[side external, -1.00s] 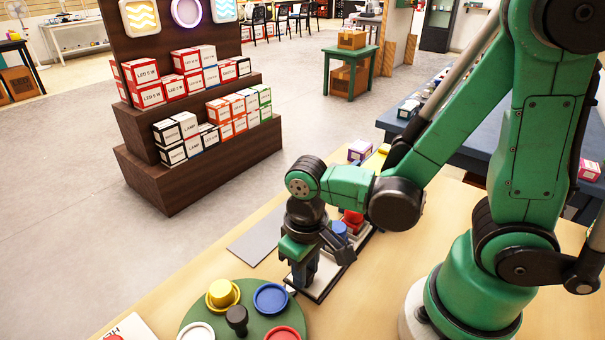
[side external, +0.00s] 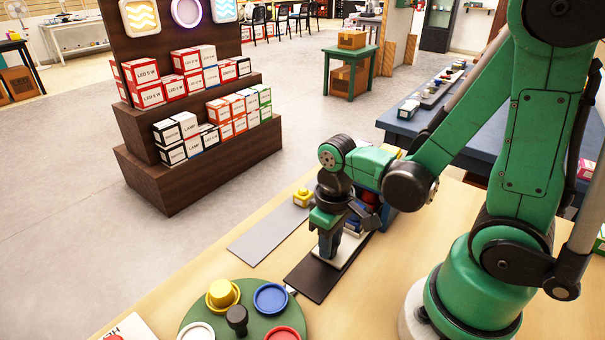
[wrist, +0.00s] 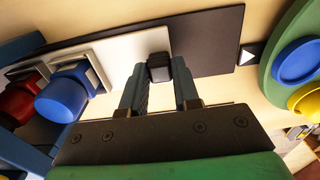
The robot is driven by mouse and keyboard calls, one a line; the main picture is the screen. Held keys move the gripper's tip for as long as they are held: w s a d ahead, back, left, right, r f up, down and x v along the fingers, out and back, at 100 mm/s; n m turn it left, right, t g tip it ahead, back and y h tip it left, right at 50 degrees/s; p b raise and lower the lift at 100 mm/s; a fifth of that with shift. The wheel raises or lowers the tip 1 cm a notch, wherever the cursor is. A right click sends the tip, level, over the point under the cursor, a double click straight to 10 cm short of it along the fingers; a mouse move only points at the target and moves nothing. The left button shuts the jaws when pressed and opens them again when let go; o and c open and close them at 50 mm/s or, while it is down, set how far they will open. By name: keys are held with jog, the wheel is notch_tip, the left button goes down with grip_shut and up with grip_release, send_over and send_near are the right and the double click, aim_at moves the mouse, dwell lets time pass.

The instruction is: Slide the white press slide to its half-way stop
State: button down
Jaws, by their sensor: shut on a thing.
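The white press slide (side external: 343,252) lies on a long black base (side external: 312,279); it also shows in the wrist view (wrist: 115,52). A bare stretch of black base (wrist: 208,38) shows between the slide's near end and a white arrow mark (wrist: 248,56). My gripper (side external: 328,250) points down at the slide's near end. In the wrist view my gripper (wrist: 160,78) is shut on the slide's small black knob (wrist: 160,68), one finger on each side. A blue cylinder (wrist: 62,95) and a red one (wrist: 18,100) sit at the slide's far part, partly cut off. The base's far end is hidden.
A green round plate (side external: 195,312) with yellow, blue, red and white round pieces stands at the front left. A grey mat (side external: 262,236) lies beside the base, with a yellow block (side external: 302,198) near its far end. The light table is bare to the right.

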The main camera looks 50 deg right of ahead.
jog(key=shift+d, duration=0.1)
jog(key=c, duration=0.9)
grip_release()
jog(key=shift+r, duration=0.1)
jog(key=shift+r, duration=2.75)
notch_tip(320, 180, up, 5)
grip_shut()
